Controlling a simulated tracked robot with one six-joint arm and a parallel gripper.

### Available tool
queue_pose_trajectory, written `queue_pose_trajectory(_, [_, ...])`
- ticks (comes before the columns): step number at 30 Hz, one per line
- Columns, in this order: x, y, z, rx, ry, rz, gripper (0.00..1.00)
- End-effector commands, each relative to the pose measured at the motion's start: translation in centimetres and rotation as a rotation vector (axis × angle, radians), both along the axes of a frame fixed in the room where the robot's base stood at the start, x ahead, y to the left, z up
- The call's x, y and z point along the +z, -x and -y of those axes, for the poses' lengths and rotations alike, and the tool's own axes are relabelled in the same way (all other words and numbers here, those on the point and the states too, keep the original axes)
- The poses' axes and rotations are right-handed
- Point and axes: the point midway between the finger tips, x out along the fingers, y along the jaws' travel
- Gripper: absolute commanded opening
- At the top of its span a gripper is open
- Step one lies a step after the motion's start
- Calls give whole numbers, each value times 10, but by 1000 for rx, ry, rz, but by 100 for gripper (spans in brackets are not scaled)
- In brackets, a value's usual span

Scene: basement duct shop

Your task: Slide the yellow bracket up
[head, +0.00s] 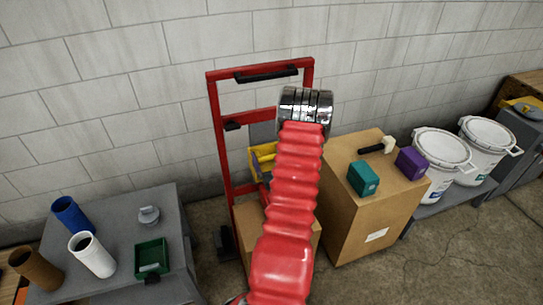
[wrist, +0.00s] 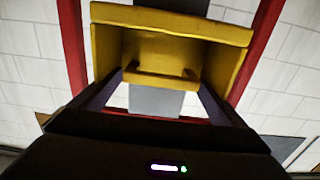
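The yellow bracket (wrist: 172,22) fills the upper middle of the wrist view. It has a wide top edge, two side walls and a crossbar low in its middle. In the head view the yellow bracket (head: 259,152) shows partly, low on the red hand truck (head: 216,130), with my arm covering its right part. My gripper (wrist: 160,76) has its two dark fingers spread apart, pointing at the bracket. Their tips are near the two ends of the crossbar; I cannot tell whether they touch it. In the head view my arm hides most of the gripper.
A cardboard box (head: 345,215) at right carries a teal block (head: 363,179), a purple block (head: 411,163) and a black-handled tool (head: 378,147). White buckets (head: 442,147) stand farther right. A grey table (head: 115,205) at left holds tubes and a green tray (head: 152,257). A block wall is behind.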

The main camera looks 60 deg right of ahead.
Motion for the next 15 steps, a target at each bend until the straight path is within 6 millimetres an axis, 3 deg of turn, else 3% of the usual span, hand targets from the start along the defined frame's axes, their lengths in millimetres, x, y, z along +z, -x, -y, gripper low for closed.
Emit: queue_pose_trajectory(15, [-3,8,-8,0,-6,-3,100])
